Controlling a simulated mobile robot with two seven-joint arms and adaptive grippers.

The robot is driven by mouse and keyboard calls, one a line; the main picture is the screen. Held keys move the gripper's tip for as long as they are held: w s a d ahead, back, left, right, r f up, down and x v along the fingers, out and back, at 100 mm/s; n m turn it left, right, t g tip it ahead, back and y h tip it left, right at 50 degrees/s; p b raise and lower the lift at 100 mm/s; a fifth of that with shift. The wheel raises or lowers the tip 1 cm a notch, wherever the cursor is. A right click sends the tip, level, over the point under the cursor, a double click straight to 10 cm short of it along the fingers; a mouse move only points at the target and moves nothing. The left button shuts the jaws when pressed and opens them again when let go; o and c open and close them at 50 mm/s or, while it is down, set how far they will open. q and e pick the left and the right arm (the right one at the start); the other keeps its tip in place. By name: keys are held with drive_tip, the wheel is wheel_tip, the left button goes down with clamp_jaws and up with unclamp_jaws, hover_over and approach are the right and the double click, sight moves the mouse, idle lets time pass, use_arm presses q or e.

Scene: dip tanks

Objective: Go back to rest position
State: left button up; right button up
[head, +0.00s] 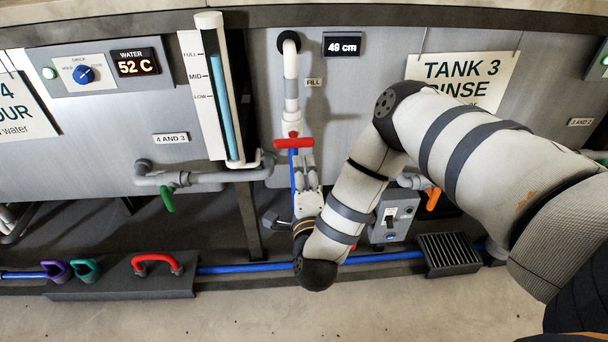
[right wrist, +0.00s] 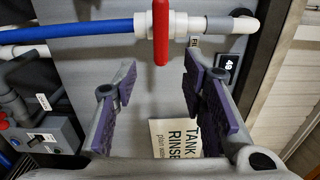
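My right gripper (head: 304,172) is in front of the tank wall, just below a red valve handle (head: 293,143) on the fill pipe. In the right wrist view the right gripper (right wrist: 160,76) is open, its two purple-padded fingers wide apart with nothing between them. The red handle (right wrist: 161,32) shows past the fingertips there, apart from both pads. My right arm reaches in from the right side of the head view and bends down, then up to the gripper. My left gripper is not in view.
A sight tube (head: 222,90), a grey pipe with a green handle (head: 168,198) and an orange handle (head: 432,199) are close by. A switch box (head: 394,216) stands right of the forearm. Purple, teal and red handles (head: 155,262) sit on a low dark block. The floor in front is clear.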

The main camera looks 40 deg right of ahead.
drive_tip(key=shift+s+a, duration=0.2)
drive_tip(key=shift+s, duration=0.05)
drive_tip(key=s+a+f+n+g+y+p, duration=0.2)
drive_tip(key=s+a+f+n+g+y, duration=0.2)
drive_tip(key=s+a+f+n+y, duration=0.5)
drive_tip(key=s+a+f+n+g+y, duration=0.1)
drive_tip(key=s+a+f+n+g, duration=0.2)
drive_tip(key=s, duration=0.4)
drive_tip(key=s+a+f+n+g, duration=0.1)
drive_tip(key=s+f+n+g, duration=0.15)
drive_tip(key=s+n, duration=0.35)
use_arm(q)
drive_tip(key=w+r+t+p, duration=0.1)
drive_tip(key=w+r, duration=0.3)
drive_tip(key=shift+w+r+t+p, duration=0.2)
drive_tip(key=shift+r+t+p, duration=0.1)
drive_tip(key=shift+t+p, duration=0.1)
use_arm(e)
drive_tip(key=s+d+r+n+g, duration=0.1)
drive_tip(key=s+d+n+g, duration=0.1)
drive_tip(key=s, duration=0.8)
drive_tip(key=s+d+r+n+g, duration=0.2)
drive_tip(key=s+n+g, duration=0.2)
drive_tip(key=s, duration=0.6)
drive_tip(key=shift+g+h, duration=0.4)
drive_tip(key=shift+g, duration=0.85)
